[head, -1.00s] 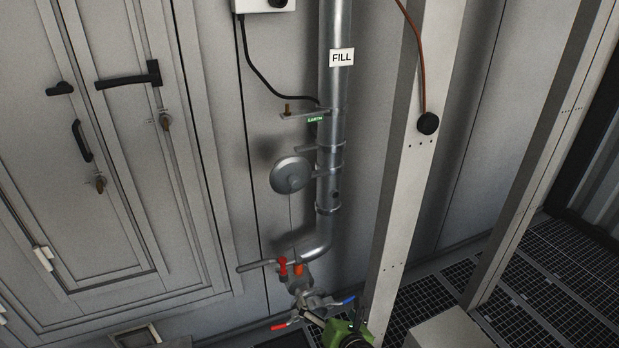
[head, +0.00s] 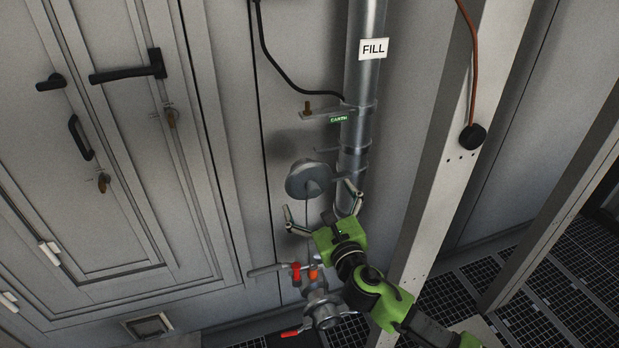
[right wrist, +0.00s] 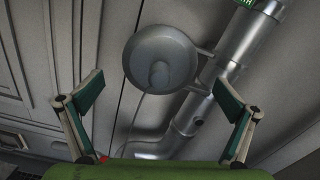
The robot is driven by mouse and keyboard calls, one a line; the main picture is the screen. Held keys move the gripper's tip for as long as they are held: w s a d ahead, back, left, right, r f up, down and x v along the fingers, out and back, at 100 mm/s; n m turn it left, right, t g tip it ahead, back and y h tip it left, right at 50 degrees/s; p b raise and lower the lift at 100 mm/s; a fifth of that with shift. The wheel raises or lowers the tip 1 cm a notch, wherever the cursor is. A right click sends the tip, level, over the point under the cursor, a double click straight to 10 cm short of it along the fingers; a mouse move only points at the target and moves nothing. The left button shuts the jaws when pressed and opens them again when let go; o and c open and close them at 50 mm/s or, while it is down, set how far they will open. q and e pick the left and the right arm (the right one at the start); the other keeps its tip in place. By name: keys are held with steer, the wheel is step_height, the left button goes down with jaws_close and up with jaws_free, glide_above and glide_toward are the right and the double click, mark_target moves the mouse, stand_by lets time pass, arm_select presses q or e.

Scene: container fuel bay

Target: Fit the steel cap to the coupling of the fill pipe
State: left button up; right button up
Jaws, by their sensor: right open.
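The steel cap (head: 309,179), a round grey disc with a central knob, sits beside the fill pipe (head: 361,105) at a small bracket. It also shows in the right wrist view (right wrist: 160,58). A thin cord hangs from it. The grey coupling (head: 318,297) is below, at the pipe's lower end, with a red lever (head: 296,271) and an orange one (head: 313,273); my arm partly covers that area. My right gripper (head: 318,197) is open and empty, just below and in front of the cap, its fingers spread to either side. My left gripper is out of view.
A pale upright post (head: 436,150) stands right of the pipe. An earth bracket (head: 330,114) juts out above the cap. A grey cabinet with black handles (head: 127,72) fills the left. Dark floor grating (head: 540,290) lies at lower right.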

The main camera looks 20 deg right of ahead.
mark_target(308, 178)
steer(key=w, duration=0.6)
steer(key=shift+w, duration=1)
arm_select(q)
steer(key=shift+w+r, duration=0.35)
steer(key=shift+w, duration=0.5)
arm_select(e)
steer(key=c, duration=1.2)
